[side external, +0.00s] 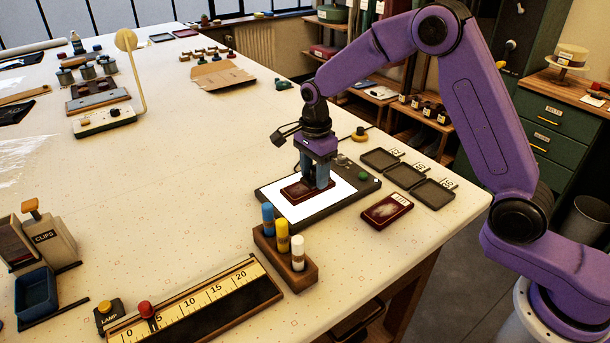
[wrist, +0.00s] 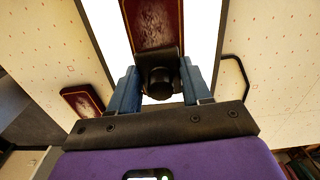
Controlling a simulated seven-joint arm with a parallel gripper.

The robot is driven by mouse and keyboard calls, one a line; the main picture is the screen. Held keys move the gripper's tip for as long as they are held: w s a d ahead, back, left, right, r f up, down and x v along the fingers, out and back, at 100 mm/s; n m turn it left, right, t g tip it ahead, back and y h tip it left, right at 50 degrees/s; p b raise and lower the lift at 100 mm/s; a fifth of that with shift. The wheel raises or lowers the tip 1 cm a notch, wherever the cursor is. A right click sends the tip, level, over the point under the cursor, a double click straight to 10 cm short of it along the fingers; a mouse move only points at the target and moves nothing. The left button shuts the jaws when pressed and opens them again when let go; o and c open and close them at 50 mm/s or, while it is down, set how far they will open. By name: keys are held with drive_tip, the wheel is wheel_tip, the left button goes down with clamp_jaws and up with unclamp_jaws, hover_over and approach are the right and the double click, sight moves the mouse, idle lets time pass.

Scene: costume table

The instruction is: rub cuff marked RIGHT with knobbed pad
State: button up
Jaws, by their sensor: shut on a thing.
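My gripper (side external: 317,178) points down over a white lit panel (side external: 281,203), its blue fingers shut on a black knob. The knob belongs to the dark knobbed pad (wrist: 160,84), which shows between the fingers in the wrist view. A dark red cuff (side external: 294,191) lies on the panel under the gripper; it also shows in the wrist view (wrist: 154,22). The pad is at this cuff, but whether they touch is unclear. A second dark red cuff (side external: 387,212), with a pale patch and a light label, lies right of the panel. I cannot read RIGHT on either cuff.
Shallow dark trays (side external: 408,175) with small tags stand right of the panel, near the table edge. A wooden block (side external: 273,255) with blue, yellow and white pegs stands in front. A long ruler slide (side external: 200,302) lies front left. The table's middle is clear.

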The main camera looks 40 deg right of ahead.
sight(288, 195)
drive_tip(key=shift+a, duration=3.7)
wheel_tip(288, 195, up, 8)
drive_tip(key=shift+d, duration=0.15)
